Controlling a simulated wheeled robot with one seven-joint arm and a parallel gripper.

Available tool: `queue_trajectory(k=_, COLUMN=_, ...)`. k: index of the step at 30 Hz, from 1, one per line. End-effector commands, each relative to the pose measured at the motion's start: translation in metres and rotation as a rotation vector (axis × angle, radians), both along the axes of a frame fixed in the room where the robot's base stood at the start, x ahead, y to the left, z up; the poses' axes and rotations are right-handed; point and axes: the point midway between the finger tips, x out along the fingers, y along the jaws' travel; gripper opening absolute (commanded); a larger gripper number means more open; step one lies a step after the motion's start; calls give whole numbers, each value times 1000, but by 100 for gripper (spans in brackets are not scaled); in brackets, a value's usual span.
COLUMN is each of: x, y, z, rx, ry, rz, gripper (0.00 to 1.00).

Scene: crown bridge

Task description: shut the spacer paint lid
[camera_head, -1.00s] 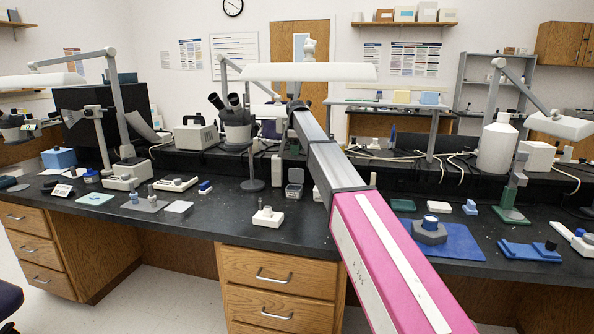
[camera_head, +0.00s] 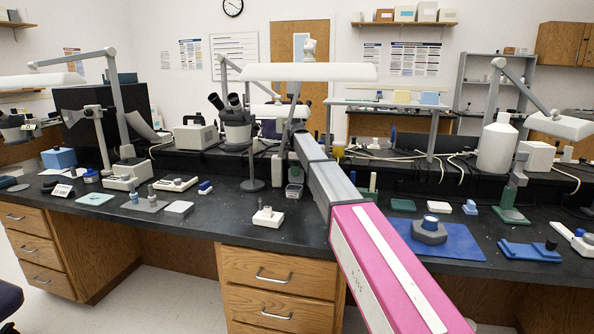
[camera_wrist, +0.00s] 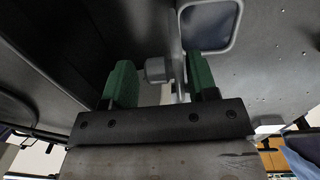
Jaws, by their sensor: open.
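A small grey-green pot (camera_head: 293,192), which looks like the spacer paint pot, stands on the black bench just left of my arm. A greyish upright part at its back may be its raised lid (camera_head: 296,173); the lid's exact angle is unclear. In the wrist view my gripper (camera_wrist: 161,72) has its two green fingers well apart, with nothing clamped between them. A grey cylinder and upright bar show beyond the gap. My gripper is hidden in the head view.
A white block with a peg (camera_head: 267,217) stands at the front edge. A round-based stand (camera_head: 252,185) is left of the pot. Lamp arms hang above the bench.

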Motion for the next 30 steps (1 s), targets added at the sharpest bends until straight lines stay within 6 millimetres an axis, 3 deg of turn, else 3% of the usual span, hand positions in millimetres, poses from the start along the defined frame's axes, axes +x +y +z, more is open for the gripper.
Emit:
queue_trajectory(k=1, x=0, y=0, z=0, rx=0, ry=0, rz=0, gripper=43)
queue_trajectory(k=5, x=0, y=0, z=0, rx=0, ry=0, rz=0, gripper=1)
queue_trajectory(k=30, x=-3, y=0, z=1, rx=-9, ry=-51, rz=0, gripper=0)
